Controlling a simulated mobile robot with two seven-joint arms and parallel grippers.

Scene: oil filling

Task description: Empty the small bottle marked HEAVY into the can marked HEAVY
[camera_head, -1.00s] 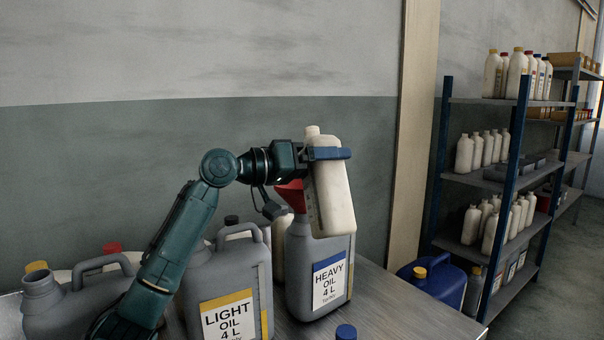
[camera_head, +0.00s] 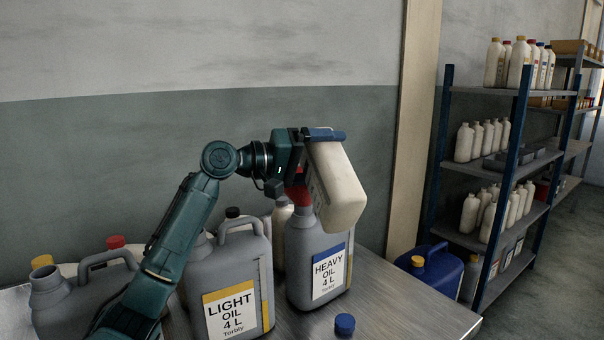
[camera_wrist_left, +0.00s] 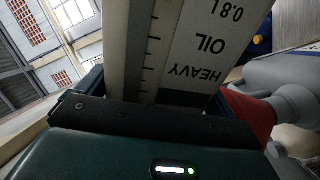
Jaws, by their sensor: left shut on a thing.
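The small white bottle (camera_head: 338,190) is tilted steeply, with its base out to the right and its neck end toward the jaws. In the left wrist view its label reads HEAVY OIL 0.8 L (camera_wrist_left: 205,50), upside down. My left gripper (camera_head: 318,137) is shut on this bottle above the can marked HEAVY. The grey HEAVY can (camera_head: 328,278) stands upright on the bench. A red funnel (camera_head: 297,196) sits at its mouth and also shows in the left wrist view (camera_wrist_left: 248,115). The bottle's mouth is hidden, so I cannot see any oil flow. My right gripper is not in view.
A grey LIGHT can (camera_head: 236,265) and another grey can (camera_head: 85,300) stand to the left on the metal bench (camera_head: 400,300). A blue cap (camera_head: 345,324) lies at the front. A blue canister (camera_head: 432,275) and shelves (camera_head: 500,175) stand right.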

